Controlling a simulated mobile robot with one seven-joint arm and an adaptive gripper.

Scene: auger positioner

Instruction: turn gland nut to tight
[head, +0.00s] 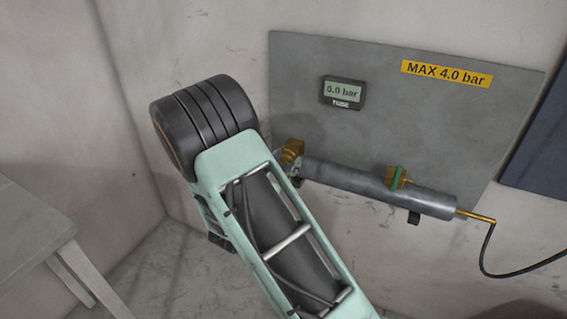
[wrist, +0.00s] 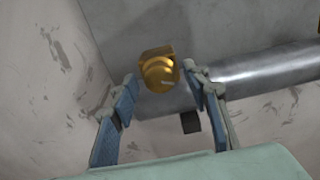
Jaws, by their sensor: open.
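The brass gland nut (wrist: 158,72) shows in the wrist view as a rounded, stepped piece with a pale mark on its lower part. In the head view a brass piece (head: 292,150) sits at the left end of the grey pipe (head: 370,186), partly beside my arm. My gripper (wrist: 161,76) is open in the wrist view, with one blue-padded finger to each side of the nut in the picture. A gap shows between the nut and each finger; I cannot tell the depth.
A gauge (head: 342,93) on the grey panel (head: 430,130) reads 0.0 bar, left of a yellow "MAX 4.0 bar" label (head: 446,74). A brass valve with a green handle (head: 397,178) sits on the pipe. A black hose (head: 484,262) leaves the right end. A table (head: 35,225) stands left.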

